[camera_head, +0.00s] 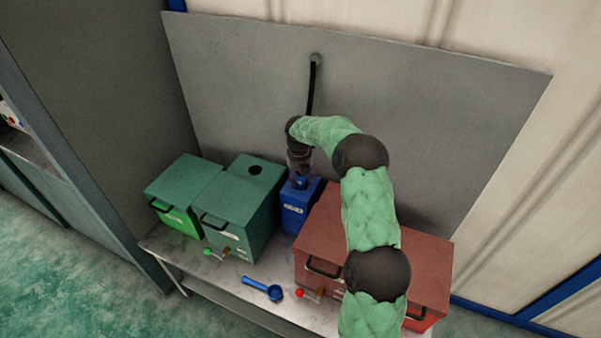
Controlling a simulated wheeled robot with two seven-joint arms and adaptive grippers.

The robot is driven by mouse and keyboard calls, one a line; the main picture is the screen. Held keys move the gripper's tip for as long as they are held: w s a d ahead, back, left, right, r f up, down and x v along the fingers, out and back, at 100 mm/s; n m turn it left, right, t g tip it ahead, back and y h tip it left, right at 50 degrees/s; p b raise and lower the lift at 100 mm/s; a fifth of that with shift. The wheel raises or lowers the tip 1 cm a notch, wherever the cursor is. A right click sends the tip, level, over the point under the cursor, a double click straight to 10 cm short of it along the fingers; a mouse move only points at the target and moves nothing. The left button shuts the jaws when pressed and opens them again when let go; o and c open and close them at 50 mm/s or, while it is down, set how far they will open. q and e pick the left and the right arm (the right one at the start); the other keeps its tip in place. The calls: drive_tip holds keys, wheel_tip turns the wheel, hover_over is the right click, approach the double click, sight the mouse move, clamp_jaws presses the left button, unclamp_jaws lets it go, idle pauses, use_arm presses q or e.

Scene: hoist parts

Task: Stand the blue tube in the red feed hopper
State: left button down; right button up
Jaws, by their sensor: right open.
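The red feed hopper (321,235) is a wide red box with black handles at the right end of the bench; my right arm covers much of its top, so any opening there is hidden. My right gripper (299,175) is open and points down over a blue box (296,215) with a pale label, left of the hopper. A small blue piece (301,183) shows at the fingers, on top of that box. I cannot tell whether it is the blue tube or part of the box, nor whether the fingers touch it. My left gripper is out of view.
A dark green box (238,200) with a round top hole and a green box (180,184) stand at left. A blue ladle-like piece (262,288) lies on the bench (225,276) in front. A black hose (311,88) hangs from the grey back panel (420,120).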

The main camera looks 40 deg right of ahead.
drive_tip(key=shift+f, duration=0.5)
clamp_jaws()
wheel_tip(320, 180, up, 14)
drive_tip(key=p, duration=1.1)
drive_tip(key=shift+r+p, duration=0.15)
drive_tip(key=shift+p, duration=0.2)
